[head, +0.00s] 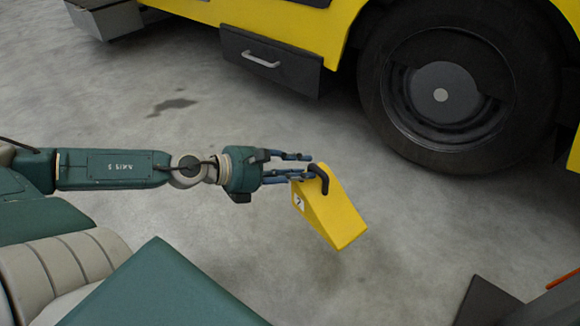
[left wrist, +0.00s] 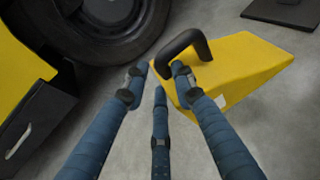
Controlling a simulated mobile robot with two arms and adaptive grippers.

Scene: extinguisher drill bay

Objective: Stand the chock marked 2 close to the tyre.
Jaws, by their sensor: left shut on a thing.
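A yellow wedge chock (head: 335,215) with a black bar handle (head: 319,179) hangs from my left gripper (head: 306,168). The gripper's blue fingers are shut on the handle. The chock is tilted and appears held above the floor. In the left wrist view the chock (left wrist: 240,68) lies right of the fingers (left wrist: 160,85). The black tyre (head: 430,158) stands on the floor at the upper right, with a clear gap to the chock; it also shows in the left wrist view (left wrist: 105,42). My right gripper is not in view.
The yellow vehicle (head: 265,17) carries the tyre and has a dark drawer box (head: 270,62) left of it. A dark flat plate (head: 483,303) lies at the lower right. The concrete floor (head: 390,210) between chock and tyre is clear.

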